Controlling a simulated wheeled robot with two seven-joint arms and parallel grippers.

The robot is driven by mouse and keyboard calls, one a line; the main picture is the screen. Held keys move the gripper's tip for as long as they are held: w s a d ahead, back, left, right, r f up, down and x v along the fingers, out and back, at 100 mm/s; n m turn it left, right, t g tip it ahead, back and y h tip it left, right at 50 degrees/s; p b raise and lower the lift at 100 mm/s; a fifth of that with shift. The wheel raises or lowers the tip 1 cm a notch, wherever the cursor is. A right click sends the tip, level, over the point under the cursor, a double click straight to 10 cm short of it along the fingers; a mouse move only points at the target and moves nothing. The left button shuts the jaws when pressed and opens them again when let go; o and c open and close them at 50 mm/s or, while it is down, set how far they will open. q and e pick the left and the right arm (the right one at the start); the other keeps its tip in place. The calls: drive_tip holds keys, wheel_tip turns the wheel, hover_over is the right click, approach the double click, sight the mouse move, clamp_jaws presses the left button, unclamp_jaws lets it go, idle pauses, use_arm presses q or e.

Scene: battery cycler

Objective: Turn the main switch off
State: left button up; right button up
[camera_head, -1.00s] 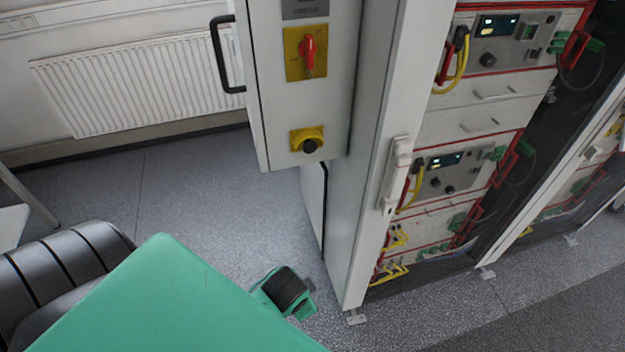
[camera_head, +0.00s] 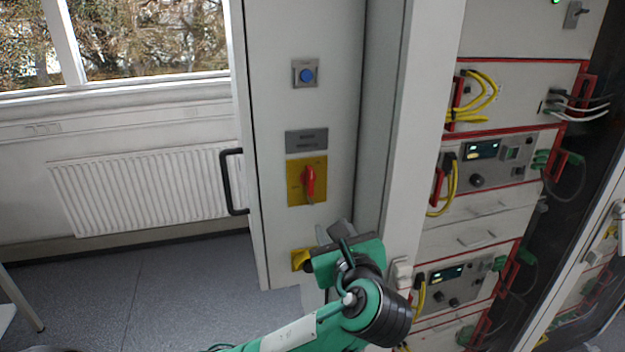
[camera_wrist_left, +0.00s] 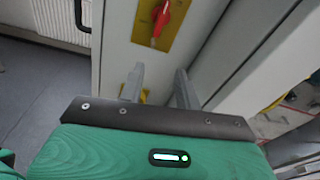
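The main switch (camera_head: 309,181) is a red rotary handle on a yellow plate (camera_head: 293,199), on the narrow grey front panel of the cabinet. The handle stands roughly upright. It also shows at the top of the left wrist view (camera_wrist_left: 161,17). My left gripper (camera_head: 336,232) is below and slightly right of the switch, apart from it. In the wrist view its two fingers (camera_wrist_left: 159,80) are spread with nothing between them, pointing toward the panel. My right gripper is not in view.
A blue button (camera_head: 306,75) and a grey label (camera_head: 306,140) sit above the switch. A yellow fitting (camera_head: 300,259) below is partly hidden by my gripper. A black door handle (camera_head: 231,181) is at the left. Racks with yellow cables (camera_head: 478,95) stand at the right.

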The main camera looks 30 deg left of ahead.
sight(311, 176)
use_arm(q)
drive_tip(key=shift+m+y, duration=0.6)
drive_tip(key=shift+y, duration=0.3)
drive_tip(key=w+a+r+p, duration=0.1)
drive_tip(key=w+a, duration=0.1)
drive_tip(key=a, duration=0.1)
drive_tip(key=w+a+r+p, duration=0.2)
drive_tip(key=w+a, duration=0.1)
drive_tip(key=w+a+r+p, duration=0.1)
drive_tip(key=w+a, duration=0.1)
drive_tip(key=a, duration=0.1)
drive_tip(key=shift+w+a+r+p, duration=0.15)
drive_tip(key=shift+w+a+p, duration=0.15)
drive_tip(key=shift+w+p, duration=0.1)
drive_tip(key=shift+w+a, duration=0.4)
drive_tip(key=shift+a, duration=0.1)
clamp_jaws()
